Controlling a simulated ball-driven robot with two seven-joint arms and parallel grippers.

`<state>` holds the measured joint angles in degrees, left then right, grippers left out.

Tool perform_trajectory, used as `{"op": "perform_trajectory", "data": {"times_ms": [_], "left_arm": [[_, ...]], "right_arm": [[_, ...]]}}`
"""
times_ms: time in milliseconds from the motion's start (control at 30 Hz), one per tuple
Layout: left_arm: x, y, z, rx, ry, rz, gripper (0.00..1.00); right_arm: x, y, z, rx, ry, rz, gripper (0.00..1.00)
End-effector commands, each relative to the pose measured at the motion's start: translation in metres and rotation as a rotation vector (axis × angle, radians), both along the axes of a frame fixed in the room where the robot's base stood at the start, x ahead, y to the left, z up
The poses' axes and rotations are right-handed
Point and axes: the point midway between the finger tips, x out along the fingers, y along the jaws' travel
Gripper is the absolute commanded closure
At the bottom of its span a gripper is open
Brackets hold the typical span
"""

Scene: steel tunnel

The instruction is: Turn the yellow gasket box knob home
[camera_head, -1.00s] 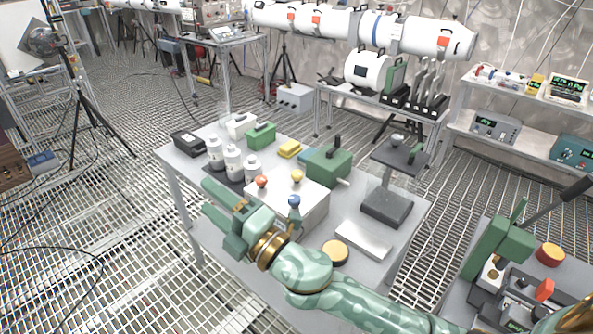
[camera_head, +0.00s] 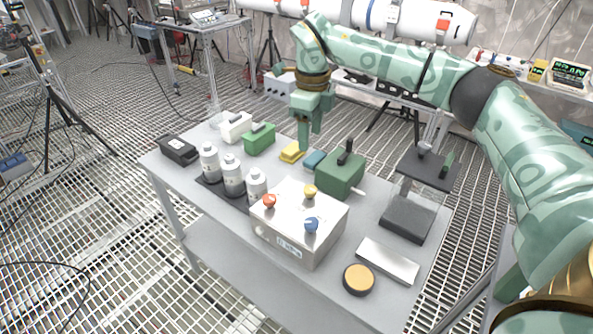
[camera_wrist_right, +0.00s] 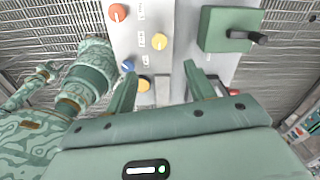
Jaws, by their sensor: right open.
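The pale gasket box (camera_head: 283,243) stands on the table with three knobs on top: red (camera_head: 269,201), yellow (camera_head: 310,191) and blue (camera_head: 311,225). The yellow knob also shows in the right wrist view (camera_wrist_right: 159,41), beyond and between my fingertips; its turn angle is too small to read. My right gripper (camera_head: 310,138) points down, open and empty. In the head view it appears above and behind the box, apart from the knob. Its two fingers show in the wrist view (camera_wrist_right: 160,88).
A green box with a black handle (camera_head: 340,174) stands close behind the gasket box. White bottles (camera_head: 232,176) stand to its left. A black stand (camera_head: 407,219), a silver plate (camera_head: 388,261) and a tan-topped round puck (camera_head: 359,280) are to its right.

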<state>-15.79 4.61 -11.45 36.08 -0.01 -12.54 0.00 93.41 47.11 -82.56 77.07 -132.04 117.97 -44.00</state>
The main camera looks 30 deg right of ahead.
Motion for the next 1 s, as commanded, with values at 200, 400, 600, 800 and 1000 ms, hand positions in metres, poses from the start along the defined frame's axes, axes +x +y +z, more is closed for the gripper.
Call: {"op": "perform_trajectory", "data": {"times_ms": [200,400,600,800,1000], "left_arm": [[-0.024,0.001,-0.009,0.002,0.037,0.000,0.46],[-0.052,0.002,-0.023,0.005,0.084,-0.002,0.46],[-0.034,0.001,-0.036,0.002,0.060,-0.001,0.46],[-0.028,0.000,-0.043,0.000,0.052,-0.001,0.46],[-0.034,0.000,-0.043,0.001,0.061,-0.001,0.46]], "right_arm": [[-0.001,-0.002,-0.030,-0.006,0.008,-0.008,0.46],[-0.001,-0.002,-0.084,-0.005,0.010,-0.006,0.46],[-0.002,-0.001,-0.130,-0.003,0.009,-0.007,0.46],[-0.002,-0.001,-0.155,-0.003,0.004,-0.006,0.46],[-0.002,-0.001,-0.161,-0.003,0.003,-0.006,0.46]]}}
